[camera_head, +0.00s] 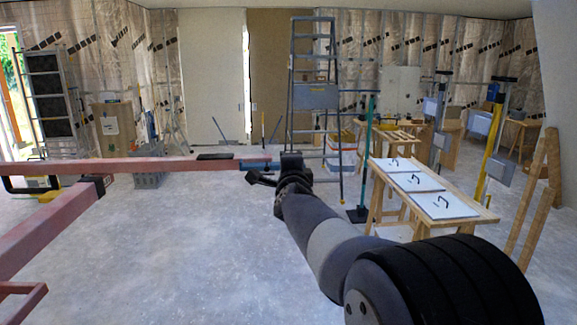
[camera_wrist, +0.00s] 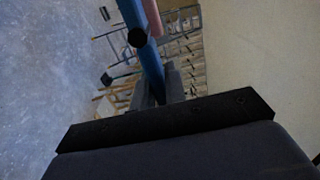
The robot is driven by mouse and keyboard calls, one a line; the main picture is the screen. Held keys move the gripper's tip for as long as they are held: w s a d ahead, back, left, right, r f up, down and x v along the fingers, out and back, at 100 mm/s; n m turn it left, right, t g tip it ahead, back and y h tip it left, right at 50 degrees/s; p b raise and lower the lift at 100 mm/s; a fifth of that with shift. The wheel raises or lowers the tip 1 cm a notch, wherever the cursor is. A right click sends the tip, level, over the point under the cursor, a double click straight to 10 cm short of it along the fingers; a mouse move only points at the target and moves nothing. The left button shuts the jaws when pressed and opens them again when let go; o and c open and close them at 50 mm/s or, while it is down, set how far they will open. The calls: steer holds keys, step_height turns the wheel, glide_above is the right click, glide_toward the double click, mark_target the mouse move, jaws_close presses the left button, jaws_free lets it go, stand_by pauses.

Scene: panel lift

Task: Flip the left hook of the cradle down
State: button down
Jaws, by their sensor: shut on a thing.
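The cradle's red crossbar (camera_head: 140,165) runs level across the left of the head view. A blue hook piece (camera_head: 257,165) sits at its right end. My gripper (camera_head: 272,171) is at that end, and its fingers are largely hidden by the wrist. In the wrist view the blue hook (camera_wrist: 149,62) is a bar running down between the fingers of my gripper (camera_wrist: 160,88), which is shut on it. A dark round end (camera_wrist: 138,37) shows on the bar. I cannot tell clearly whether the hook is up or down.
A second red beam (camera_head: 45,232) comes toward me at the left. A table with white panels (camera_head: 415,182) stands at right. A stepladder (camera_head: 315,95) and a green-handled broom (camera_head: 367,160) stand behind my arm. The floor (camera_head: 190,240) between beam and arm is clear.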

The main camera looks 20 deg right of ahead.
stand_by(0.3)
steer(key=c, duration=1.4)
jaws_free()
steer(key=shift+c, duration=0.2)
steer(key=v, duration=1)
steer(key=shift+s+a, duration=0.15)
steer(key=shift+s, duration=0.2)
